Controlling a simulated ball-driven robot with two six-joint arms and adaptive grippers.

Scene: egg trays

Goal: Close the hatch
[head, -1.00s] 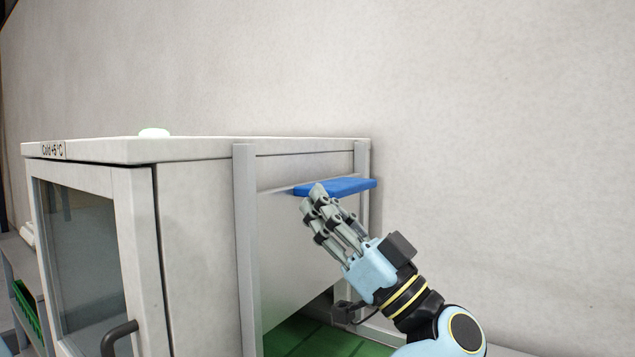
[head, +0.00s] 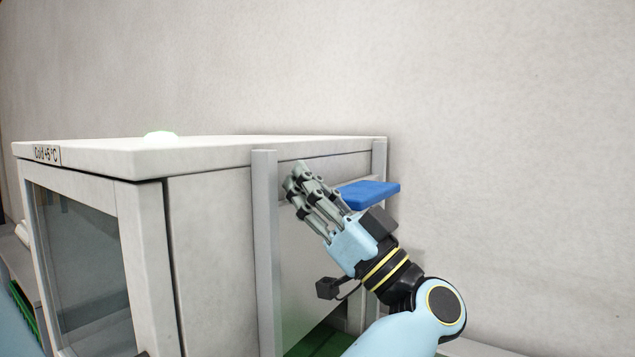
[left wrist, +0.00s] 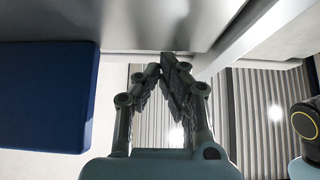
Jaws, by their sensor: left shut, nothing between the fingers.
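The hatch (head: 312,292) is a grey panel between two upright rails on the side of the white cold cabinet (head: 212,250). A blue handle plate (head: 372,193) sticks out from its upper part. A gap with green in it shows below the panel. My left gripper (head: 296,174) is shut and empty, in front of the panel, its fingertips left of the handle and near the near rail. I cannot tell whether it touches the panel. In the left wrist view the shut fingers (left wrist: 168,62) are beside the blue handle (left wrist: 45,95), apart from it. My right gripper is not in view.
The near rail (head: 265,250) and far rail (head: 379,160) flank the hatch. The cabinet has a glass door (head: 80,260) at left and a pale rounded object (head: 160,135) on top. A green surface (head: 318,342) lies below the hatch. The plain wall stands behind.

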